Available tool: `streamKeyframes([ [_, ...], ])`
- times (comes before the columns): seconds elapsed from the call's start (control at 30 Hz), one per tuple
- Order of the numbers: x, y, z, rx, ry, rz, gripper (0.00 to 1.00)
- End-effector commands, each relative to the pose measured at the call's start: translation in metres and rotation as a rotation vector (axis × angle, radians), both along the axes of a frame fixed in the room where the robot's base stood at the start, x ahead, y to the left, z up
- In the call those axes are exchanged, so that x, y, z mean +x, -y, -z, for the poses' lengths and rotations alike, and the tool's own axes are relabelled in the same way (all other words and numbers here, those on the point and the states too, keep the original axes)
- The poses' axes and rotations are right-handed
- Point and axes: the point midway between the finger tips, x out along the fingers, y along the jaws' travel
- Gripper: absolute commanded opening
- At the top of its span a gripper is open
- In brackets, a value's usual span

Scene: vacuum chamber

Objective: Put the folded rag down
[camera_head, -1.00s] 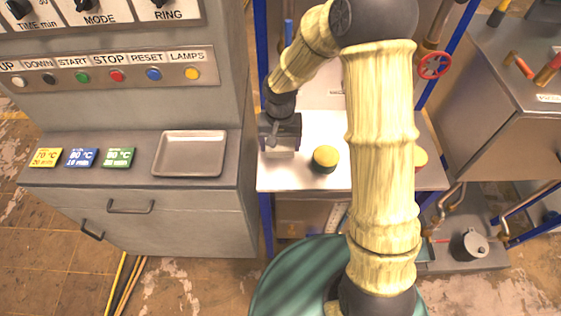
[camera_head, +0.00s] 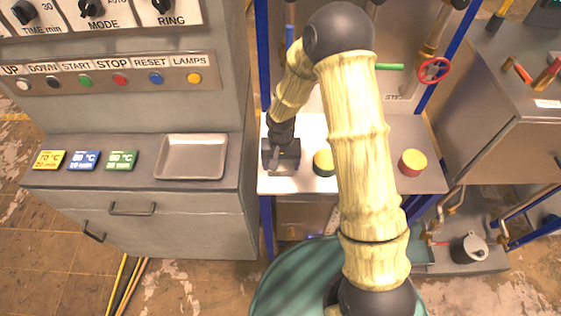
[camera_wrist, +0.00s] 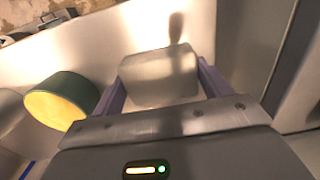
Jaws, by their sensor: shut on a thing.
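The folded rag (camera_wrist: 160,72) is a pale beige block in the wrist view, between the two fingers of my gripper (camera_wrist: 160,85). My gripper is shut on it. In the head view my gripper (camera_head: 281,160) is over the left part of the white bench top (camera_head: 300,183), left of a dark green round piece with a yellow top (camera_head: 322,160). The rag is hidden behind the gripper in the head view. I cannot tell whether its underside touches the bench.
The green piece (camera_wrist: 62,100) stands close on the left in the wrist view. A red round piece with a yellow top (camera_head: 412,162) is on the bench's right. The grey control cabinet (camera_head: 205,215) borders the bench on the left, carrying a shallow tray (camera_head: 191,174) and coloured cards (camera_head: 84,160).

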Motion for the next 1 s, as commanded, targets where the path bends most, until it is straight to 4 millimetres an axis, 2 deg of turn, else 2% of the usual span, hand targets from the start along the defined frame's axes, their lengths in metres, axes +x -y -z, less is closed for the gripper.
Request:
streamKeyframes([
  [0.27,0.000,0.000,0.002,0.000,0.001,-0.001,0.58],
  [0.3,0.000,0.000,0.001,0.000,0.001,-0.001,0.83],
  [0.4,0.000,0.000,0.001,0.000,0.001,0.000,0.98],
  [0.8,0.000,0.000,0.004,0.001,0.000,-0.001,0.98],
  [1.0,0.001,0.000,-0.021,0.001,0.005,0.000,0.98],
])
